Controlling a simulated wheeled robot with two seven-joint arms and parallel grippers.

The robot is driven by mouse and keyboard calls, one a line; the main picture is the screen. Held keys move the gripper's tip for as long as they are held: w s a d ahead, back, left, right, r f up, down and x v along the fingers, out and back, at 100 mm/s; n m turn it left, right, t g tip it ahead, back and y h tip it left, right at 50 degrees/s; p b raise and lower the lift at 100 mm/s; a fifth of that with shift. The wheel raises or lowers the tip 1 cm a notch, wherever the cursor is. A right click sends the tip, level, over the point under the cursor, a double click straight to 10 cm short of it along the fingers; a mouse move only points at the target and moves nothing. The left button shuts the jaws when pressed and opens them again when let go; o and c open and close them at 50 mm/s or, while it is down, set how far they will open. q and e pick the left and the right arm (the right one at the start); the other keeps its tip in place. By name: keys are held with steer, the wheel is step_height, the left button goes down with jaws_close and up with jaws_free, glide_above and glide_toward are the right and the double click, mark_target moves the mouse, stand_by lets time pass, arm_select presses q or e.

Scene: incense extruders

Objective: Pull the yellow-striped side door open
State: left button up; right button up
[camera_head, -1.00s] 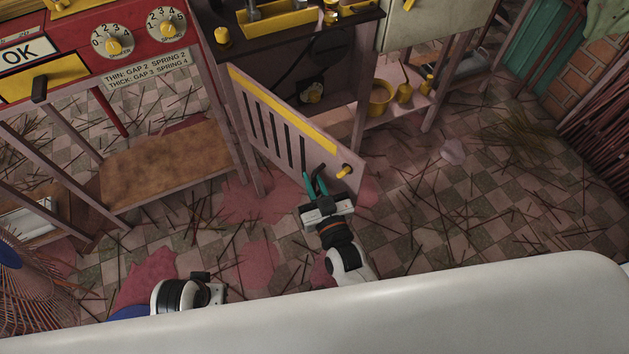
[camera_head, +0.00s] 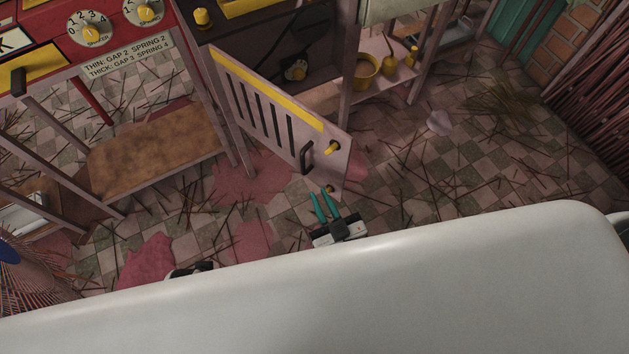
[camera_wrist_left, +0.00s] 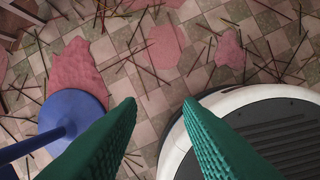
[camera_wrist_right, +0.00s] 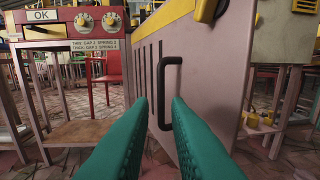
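The side door (camera_head: 268,112) is a pale panel with a yellow stripe (camera_head: 265,88) along its top and dark slots. It stands swung out from the dark cabinet, hinged at its left. Its black handle (camera_head: 306,157) and a yellow knob (camera_head: 332,148) are near the free edge. My right gripper (camera_head: 323,206) is open and empty, a little short of the door. In the right wrist view the handle (camera_wrist_right: 168,92) shows ahead between the parted green fingers. My left gripper (camera_wrist_left: 160,105) is open and empty above the floor; in the head view it is mostly hidden by my white body.
The dark cabinet (camera_head: 287,45) stands behind the door. A shelf with yellow pots (camera_head: 366,71) is at its right. A red control panel (camera_head: 110,30) is at the upper left. Tiled floor with scattered sticks and pink patches lies around. A blue round-based object (camera_wrist_left: 75,115) is near my left gripper.

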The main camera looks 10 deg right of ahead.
arm_select(q)
steer(key=shift+f, duration=0.1)
arm_select(e)
steer(key=shift+s, duration=0.35)
